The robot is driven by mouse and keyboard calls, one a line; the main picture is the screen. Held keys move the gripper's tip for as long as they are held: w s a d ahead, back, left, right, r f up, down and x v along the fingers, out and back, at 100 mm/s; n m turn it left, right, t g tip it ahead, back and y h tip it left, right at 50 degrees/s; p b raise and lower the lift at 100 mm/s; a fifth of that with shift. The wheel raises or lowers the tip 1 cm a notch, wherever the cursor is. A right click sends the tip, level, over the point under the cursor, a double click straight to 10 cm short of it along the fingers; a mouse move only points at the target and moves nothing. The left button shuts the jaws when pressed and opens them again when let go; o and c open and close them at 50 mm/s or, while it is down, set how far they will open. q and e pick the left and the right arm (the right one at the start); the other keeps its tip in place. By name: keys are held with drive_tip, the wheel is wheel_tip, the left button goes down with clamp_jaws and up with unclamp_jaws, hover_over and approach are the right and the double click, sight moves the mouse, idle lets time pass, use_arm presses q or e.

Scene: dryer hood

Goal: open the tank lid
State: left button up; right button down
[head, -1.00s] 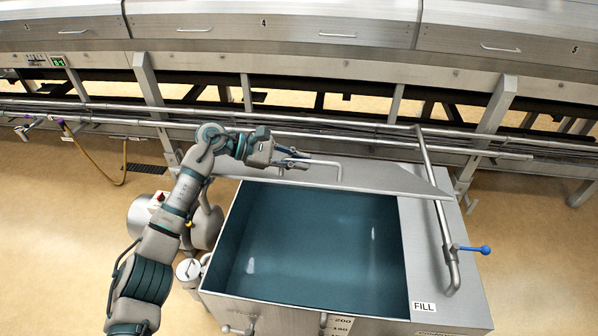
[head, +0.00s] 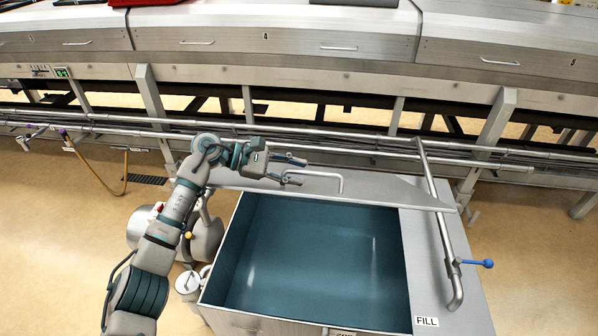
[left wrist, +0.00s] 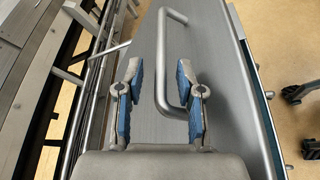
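The tank (head: 213,285) stands in front of me with its top uncovered, showing a blue-green inside. Its grey metal lid (head: 390,188) is raised along the far side. A bent bar handle (head: 325,175) is on the lid; it also shows in the left wrist view (left wrist: 161,60). My left gripper (head: 304,172) is open and empty at the handle's left end. In the left wrist view, the handle lies beyond and partly between the spread fingers (left wrist: 162,92), not gripped. My right gripper is not in view.
A pipe with a blue-handled valve (head: 487,263) runs along the tank's right side, by a FILL label (head: 426,321). Horizontal pipes (head: 370,137) and a long metal machine (head: 300,72) are behind. The floor at left (head: 60,230) is mostly clear.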

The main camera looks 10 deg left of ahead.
use_arm(q)
wheel_tip(320, 180, up, 4)
drive_tip(key=f, duration=0.1)
hover_over(253, 183)
drive_tip(key=shift+s+r, duration=0.2)
drive_tip(key=shift+r, duration=0.05)
